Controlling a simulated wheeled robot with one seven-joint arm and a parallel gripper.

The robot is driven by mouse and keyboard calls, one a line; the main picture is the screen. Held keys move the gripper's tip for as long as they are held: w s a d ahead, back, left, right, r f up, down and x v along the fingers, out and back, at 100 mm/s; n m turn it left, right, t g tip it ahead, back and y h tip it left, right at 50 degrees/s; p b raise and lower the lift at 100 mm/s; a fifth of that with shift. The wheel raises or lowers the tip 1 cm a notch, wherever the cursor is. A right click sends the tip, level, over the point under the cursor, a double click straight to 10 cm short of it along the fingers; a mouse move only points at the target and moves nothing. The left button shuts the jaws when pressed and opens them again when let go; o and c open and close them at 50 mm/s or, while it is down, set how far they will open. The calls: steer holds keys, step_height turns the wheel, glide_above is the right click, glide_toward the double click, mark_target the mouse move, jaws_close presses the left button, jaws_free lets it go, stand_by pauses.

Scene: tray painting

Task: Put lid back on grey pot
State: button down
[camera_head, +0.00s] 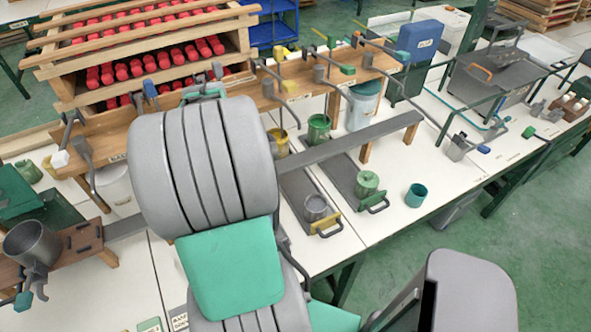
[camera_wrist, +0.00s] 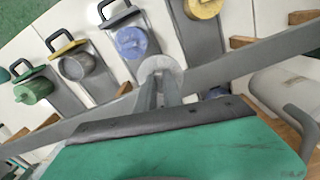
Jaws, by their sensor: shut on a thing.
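The grey pot (camera_head: 315,207) stands open on a dark tray with a yellow handle end. It also shows in the wrist view (camera_wrist: 74,67), with its dark inside visible. My gripper (camera_wrist: 159,85) is shut on a pale grey round thing (camera_wrist: 160,66), which looks like the grey lid. The lid is up and to the right of the grey pot in the wrist picture, apart from it, nearest the blue pot (camera_wrist: 131,42). In the head view my arm hides the gripper and the lid.
A green lidded pot (camera_head: 367,184) stands on the neighbouring tray, with a teal cup (camera_head: 416,195) to its right. A long grey bar (camera_head: 355,138) crosses above the trays. A yellow pot (camera_wrist: 204,8) is at the top of the wrist view.

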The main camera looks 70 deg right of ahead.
steer(key=s+d+f+m+p, duration=0.2)
steer(key=s+d+m, duration=0.35)
steer(key=s, duration=0.45)
steer(key=s+d+f+m+p, duration=0.15)
steer(key=s+d+m, duration=0.25)
steer(key=s+d, duration=0.45)
step_height(320, 180, down, 6)
steer(key=s+a+b, duration=0.1)
steer(key=s+b, duration=0.1)
steer(key=b, duration=0.2)
steer(key=shift+a+f, duration=0.15)
steer(key=shift+a, duration=0.2)
steer(key=shift+w+a, duration=0.1)
steer(key=shift+a, duration=0.05)
steer(key=shift+f+b, duration=0.15)
steer(key=shift+b, duration=0.15)
stand_by(0.3)
steer(key=c, duration=1.4)
jaws_free()
steer(key=shift+o, duration=0.3)
